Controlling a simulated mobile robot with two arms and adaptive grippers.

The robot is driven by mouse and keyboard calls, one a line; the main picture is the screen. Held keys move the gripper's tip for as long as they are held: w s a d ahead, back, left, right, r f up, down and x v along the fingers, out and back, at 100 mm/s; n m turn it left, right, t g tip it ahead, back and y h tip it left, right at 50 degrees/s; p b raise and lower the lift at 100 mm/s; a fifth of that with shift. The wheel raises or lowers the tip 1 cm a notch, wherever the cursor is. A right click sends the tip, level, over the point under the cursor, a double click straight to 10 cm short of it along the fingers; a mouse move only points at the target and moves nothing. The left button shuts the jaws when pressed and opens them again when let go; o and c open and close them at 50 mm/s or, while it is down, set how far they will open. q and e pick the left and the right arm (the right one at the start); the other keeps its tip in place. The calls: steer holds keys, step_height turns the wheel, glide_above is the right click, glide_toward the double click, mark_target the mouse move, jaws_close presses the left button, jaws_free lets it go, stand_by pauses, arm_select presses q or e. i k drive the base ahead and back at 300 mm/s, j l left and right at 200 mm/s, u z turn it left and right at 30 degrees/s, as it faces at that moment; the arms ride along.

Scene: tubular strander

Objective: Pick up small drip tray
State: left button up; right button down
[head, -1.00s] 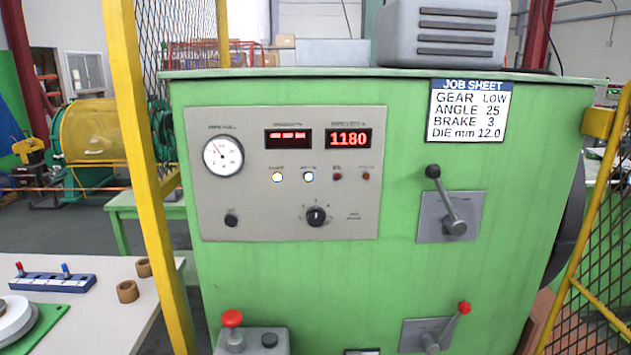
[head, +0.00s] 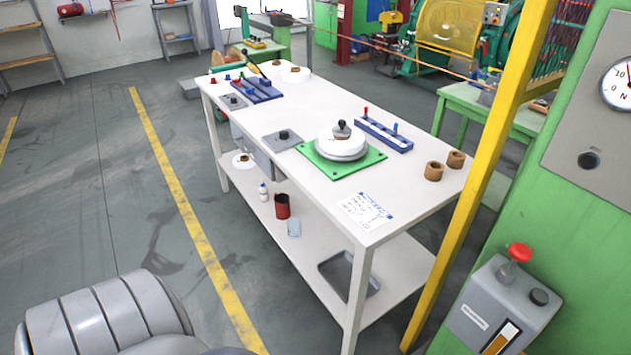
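A shallow dark grey tray (head: 335,270), which looks like the small drip tray, lies on the lower shelf (head: 300,262) of the white table. It is near the shelf's front end, and the table leg hides part of it. It looks empty. Neither of my grippers is in the head view. Only a grey rounded link of my own arm shows at the bottom left.
The white table (head: 290,110) holds a green plate (head: 366,165) with a white disc, blue racks and brown rings (head: 433,171). A red can (head: 282,206) and white bottle stand on the lower shelf. A yellow post (head: 480,180) and green machine stand right. Floor left is clear.

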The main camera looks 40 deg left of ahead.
mark_target(337, 270)
steer(key=u, duration=1.1)
